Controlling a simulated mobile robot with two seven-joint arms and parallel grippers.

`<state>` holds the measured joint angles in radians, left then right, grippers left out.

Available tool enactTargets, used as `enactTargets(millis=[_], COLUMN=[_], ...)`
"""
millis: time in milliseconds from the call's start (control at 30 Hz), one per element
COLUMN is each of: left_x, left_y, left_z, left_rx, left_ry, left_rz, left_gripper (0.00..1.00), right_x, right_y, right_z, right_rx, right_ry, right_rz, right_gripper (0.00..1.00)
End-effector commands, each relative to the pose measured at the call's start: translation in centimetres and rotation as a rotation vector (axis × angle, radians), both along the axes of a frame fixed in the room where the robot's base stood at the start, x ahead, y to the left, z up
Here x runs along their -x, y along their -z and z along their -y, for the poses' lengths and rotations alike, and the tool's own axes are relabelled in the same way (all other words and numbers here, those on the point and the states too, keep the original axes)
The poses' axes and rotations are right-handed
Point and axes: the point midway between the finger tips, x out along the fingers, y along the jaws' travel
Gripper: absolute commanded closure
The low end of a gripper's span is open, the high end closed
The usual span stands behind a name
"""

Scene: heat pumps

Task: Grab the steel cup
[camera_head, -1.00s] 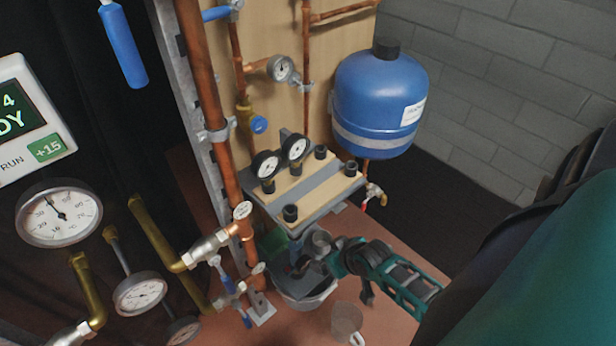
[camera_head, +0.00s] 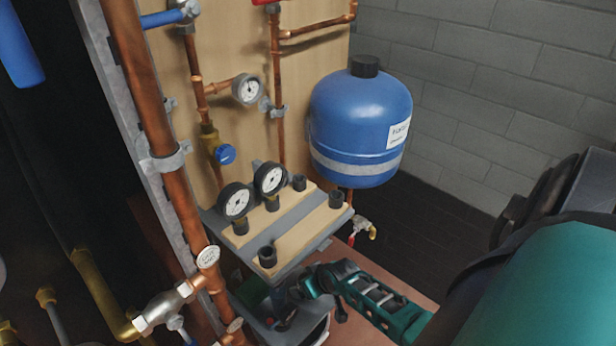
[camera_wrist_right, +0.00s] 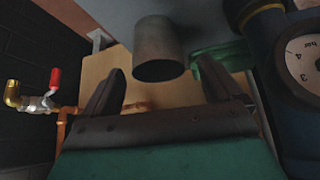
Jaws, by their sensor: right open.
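The steel cup (camera_wrist_right: 158,50) is a dull grey cylinder in the upper middle of the right wrist view. It lies ahead of my right gripper (camera_wrist_right: 160,88), whose two dark fingers are spread apart with nothing between them. The cup is just beyond the fingertips, roughly in line with the gap. In the head view my right gripper (camera_head: 322,284) reaches under the front of the shelf, over a bucket (camera_head: 318,334). The cup is hard to make out there among the dark items by the gripper. My left gripper is not in view.
A shelf (camera_head: 290,222) with gauges and black fittings sits just above my right gripper. A blue tank (camera_head: 360,125) and a red-handled valve (camera_head: 362,228) are behind it. A copper pipe (camera_head: 165,150) stands on the left. A gauge (camera_wrist_right: 298,62) is close at the wrist view's right.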

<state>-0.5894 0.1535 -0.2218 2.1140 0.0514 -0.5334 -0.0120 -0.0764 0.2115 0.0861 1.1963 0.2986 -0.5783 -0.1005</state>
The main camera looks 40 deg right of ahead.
Motion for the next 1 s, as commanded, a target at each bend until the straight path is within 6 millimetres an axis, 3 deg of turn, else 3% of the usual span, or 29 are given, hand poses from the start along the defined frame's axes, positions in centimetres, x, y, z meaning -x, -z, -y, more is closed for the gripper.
enactTargets(millis=[33,167,500,1000], left_x=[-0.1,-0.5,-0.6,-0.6], left_y=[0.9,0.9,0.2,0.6], left_z=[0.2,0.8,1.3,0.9], left_rx=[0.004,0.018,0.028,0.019], left_ry=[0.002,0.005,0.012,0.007], left_rz=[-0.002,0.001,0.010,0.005], left_gripper=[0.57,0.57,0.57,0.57], right_x=[-0.3,-1.1,-1.4,-1.4], right_y=[1.3,2.4,2.5,2.5], right_z=[0.2,0.3,0.3,0.3], right_rx=[0.001,0.000,0.001,0.001], right_ry=[0.001,0.001,0.000,0.001], right_rz=[0.000,0.000,0.000,0.000], right_gripper=[0.08,0.08,0.08,0.56])
